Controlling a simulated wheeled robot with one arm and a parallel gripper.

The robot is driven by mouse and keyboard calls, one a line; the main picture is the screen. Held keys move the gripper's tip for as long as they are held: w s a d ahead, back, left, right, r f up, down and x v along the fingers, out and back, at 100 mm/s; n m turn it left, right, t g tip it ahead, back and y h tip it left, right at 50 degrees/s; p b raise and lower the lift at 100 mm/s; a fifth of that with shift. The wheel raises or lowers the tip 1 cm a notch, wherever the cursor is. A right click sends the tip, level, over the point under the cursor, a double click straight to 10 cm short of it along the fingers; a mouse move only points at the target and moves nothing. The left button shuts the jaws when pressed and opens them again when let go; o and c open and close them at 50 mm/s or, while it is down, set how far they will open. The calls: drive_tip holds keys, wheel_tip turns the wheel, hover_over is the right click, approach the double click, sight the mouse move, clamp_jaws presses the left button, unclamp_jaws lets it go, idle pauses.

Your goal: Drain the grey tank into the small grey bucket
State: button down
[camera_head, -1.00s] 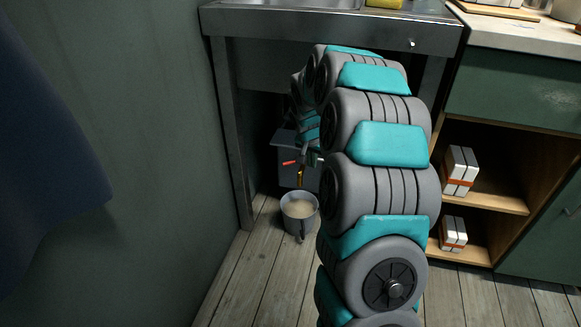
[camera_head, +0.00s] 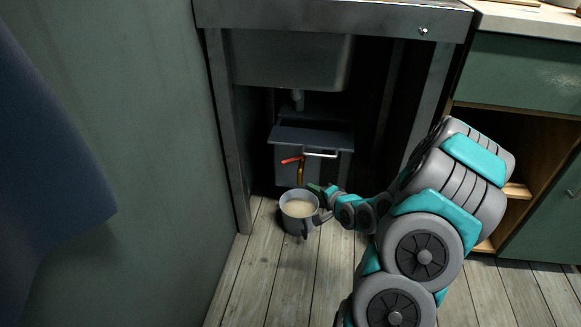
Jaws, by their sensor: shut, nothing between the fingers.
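The grey tank (camera_head: 325,138) stands under the sink, with a red lever (camera_head: 291,160) on its front. A brass-coloured spout (camera_head: 300,173) hangs below the lever, and I cannot tell whether liquid runs from it. A metal handle (camera_head: 320,154) sits at the front of the lid. The small grey bucket (camera_head: 291,223) stands upright on the floor below the spout and holds cloudy beige liquid. My gripper (camera_head: 314,190) is shut and empty at the bucket's right side, close to its rim. I cannot tell whether it touches the bucket. My wrist hides part of that side.
The metal sink (camera_head: 290,58) and its frame (camera_head: 222,130) surround the tank, with a drain pipe (camera_head: 298,100) above it. A green wall (camera_head: 150,110) is close on the left. A cabinet (camera_head: 520,90) stands on the right. The wooden floor (camera_head: 270,290) in front is clear.

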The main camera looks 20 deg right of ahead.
drive_tip(key=w+a+m+t+b, duration=0.1)
drive_tip(key=w+b, duration=0.4)
drive_tip(key=w, duration=0.8)
drive_tip(key=shift+a+m+t, duration=0.15)
drive_tip(key=shift+m+t, duration=0.45)
